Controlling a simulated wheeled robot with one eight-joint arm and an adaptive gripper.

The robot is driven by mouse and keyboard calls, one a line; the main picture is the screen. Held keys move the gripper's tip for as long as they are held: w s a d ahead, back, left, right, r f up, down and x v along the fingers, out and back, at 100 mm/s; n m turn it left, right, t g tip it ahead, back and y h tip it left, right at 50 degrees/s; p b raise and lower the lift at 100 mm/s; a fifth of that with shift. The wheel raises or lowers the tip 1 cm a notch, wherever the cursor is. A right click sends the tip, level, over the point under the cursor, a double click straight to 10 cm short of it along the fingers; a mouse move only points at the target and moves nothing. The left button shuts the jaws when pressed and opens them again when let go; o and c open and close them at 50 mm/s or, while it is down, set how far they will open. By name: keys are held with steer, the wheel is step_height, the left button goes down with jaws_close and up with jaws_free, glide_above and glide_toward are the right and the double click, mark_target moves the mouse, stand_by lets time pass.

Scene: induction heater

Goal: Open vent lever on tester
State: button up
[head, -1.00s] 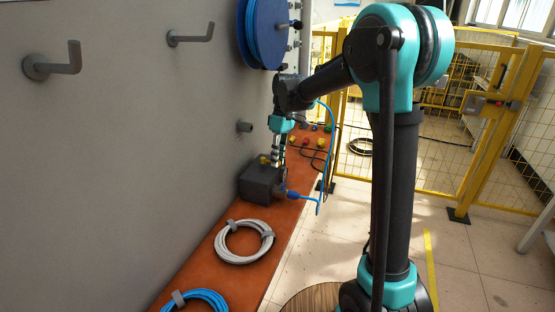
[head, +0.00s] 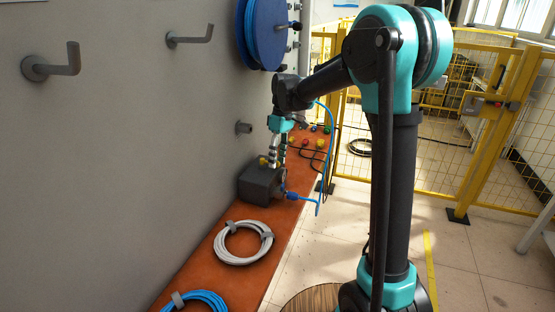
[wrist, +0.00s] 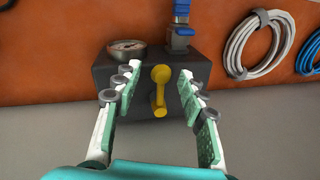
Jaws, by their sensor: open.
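The tester is a dark grey box (head: 258,187) on the orange shelf in the head view. In the wrist view the tester (wrist: 98,73) carries a round gauge at its upper left and a blue-handled valve (wrist: 181,30) at its upper right. The yellow vent lever (wrist: 160,88) is on the face of the tester toward the camera. My gripper (wrist: 159,88) is open, with one finger on each side of the lever and visible gaps between. In the head view my gripper (head: 277,155) points down at the tester; the lever is mostly hidden there.
A coiled white cable (head: 243,242) and a coiled blue cable (head: 195,301) lie on the orange shelf (head: 208,262) nearer the camera. A grey wall (head: 120,160) with pegs and a blue hose reel (head: 262,35) runs along the left. A blue hose (head: 322,190) loops beside the tester.

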step_height(320, 180, up, 12)
steer(key=w+d, duration=0.1)
steer(key=w, duration=0.1)
steer(key=shift+f, duration=0.25)
steer(key=shift+d, duration=0.1)
steer(key=s+d+f+m+t, duration=0.3)
steer(key=s+d+f+m, duration=0.3)
steer(key=s+d+f, duration=0.3)
steer(key=s+d+f+m+t+h, duration=0.1)
steer(key=s+d+f+m+t, duration=0.2)
steer(key=s+d+f+m, duration=0.3)
steer(key=s+d+f, duration=0.4)
steer(key=s+f, duration=0.5)
steer(key=s, duration=0.1)
steer(key=shift+d, duration=0.3)
